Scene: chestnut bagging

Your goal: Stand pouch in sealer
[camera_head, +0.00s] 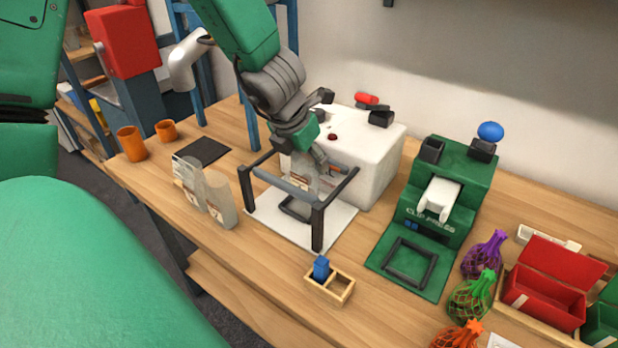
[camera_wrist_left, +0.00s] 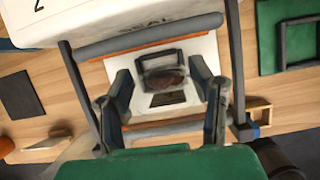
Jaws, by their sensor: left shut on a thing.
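The sealer is a white box (camera_head: 365,150) with a dark bar frame (camera_head: 318,225) in front, standing over a white base plate (camera_head: 265,215). A dark square holder (camera_head: 295,208) sits on that plate. My left gripper (camera_head: 312,160) is at the sealer's frame, shut on a clear pouch (camera_head: 304,178) with a brownish label. The pouch is above or at the holder; its bottom edge is partly hidden by the bar, so contact is unclear. In the left wrist view, the fingers (camera_wrist_left: 168,100) stand either side of the pouch, with brown contents (camera_wrist_left: 166,78) showing over the holder. My right gripper is out of view.
Pale labelled pouches (camera_head: 220,200) stand left of the sealer, near a dark mat (camera_head: 203,151) and orange cups (camera_head: 131,143). A green clip press (camera_head: 440,210) stands right. A small wooden tray (camera_head: 340,289) with a blue piece lies in front. Net bags (camera_head: 472,298) and a red box (camera_head: 545,285) are far right.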

